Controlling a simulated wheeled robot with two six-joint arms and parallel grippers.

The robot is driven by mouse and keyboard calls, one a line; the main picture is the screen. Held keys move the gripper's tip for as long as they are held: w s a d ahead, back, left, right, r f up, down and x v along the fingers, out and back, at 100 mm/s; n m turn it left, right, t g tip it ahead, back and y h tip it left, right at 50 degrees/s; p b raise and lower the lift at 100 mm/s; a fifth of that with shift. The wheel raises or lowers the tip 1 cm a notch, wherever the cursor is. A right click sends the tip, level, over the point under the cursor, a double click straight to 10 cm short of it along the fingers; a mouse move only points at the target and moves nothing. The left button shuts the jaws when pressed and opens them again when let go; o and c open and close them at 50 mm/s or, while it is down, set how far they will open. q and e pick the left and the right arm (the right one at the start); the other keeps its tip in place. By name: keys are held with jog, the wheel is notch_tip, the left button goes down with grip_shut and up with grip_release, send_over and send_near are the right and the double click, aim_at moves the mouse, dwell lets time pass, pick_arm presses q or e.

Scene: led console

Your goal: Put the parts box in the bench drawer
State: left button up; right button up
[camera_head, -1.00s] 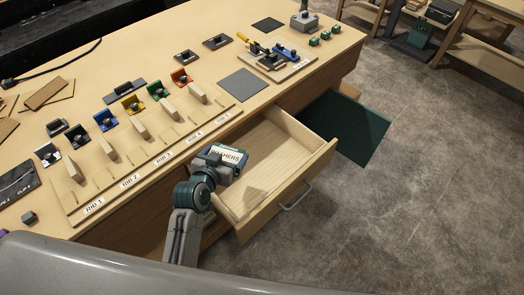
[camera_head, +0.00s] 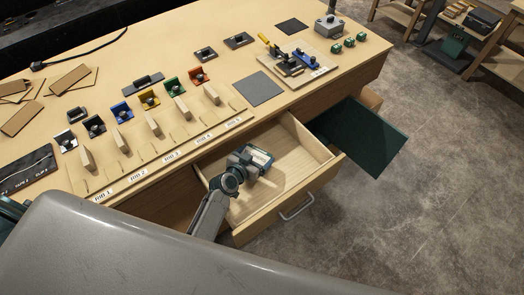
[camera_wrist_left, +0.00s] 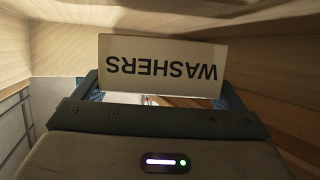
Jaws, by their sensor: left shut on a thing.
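The bench drawer (camera_head: 295,199) is pulled open, a pale wooden box with a metal handle on its front. My left gripper (camera_head: 250,160) is inside the drawer's outline at its left part, shut on the parts box (camera_head: 261,158). In the left wrist view the label reads WASHERS (camera_wrist_left: 162,67), upside down, between the gripper's fingers (camera_wrist_left: 160,98), with wooden drawer walls around. Whether the box touches the drawer floor I cannot tell. My right gripper is not in view.
The bench top (camera_head: 190,60) carries a labelled rib board with colored clamps and upright wooden pieces, a grey pad (camera_head: 258,88) and a fixture board (camera_head: 300,64). A dark green panel (camera_head: 360,137) juts out right of the drawer. The drawer's right part is clear.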

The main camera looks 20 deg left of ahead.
aim_at(261, 151)
pick_arm(q)
jog(key=shift+f, duration=0.25)
jog(key=shift+w+r, duration=0.15)
jog(key=shift+w, duration=0.25)
jog(key=w, duration=0.1)
jog(key=w+d, duration=0.1)
jog(key=w, duration=0.1)
jog(key=shift+r+p, duration=0.15)
jog(key=shift+p, duration=0.25)
jog(key=shift+s+f, duration=0.1)
jog(key=shift+f, duration=0.8)
jog(key=shift+r, duration=0.1)
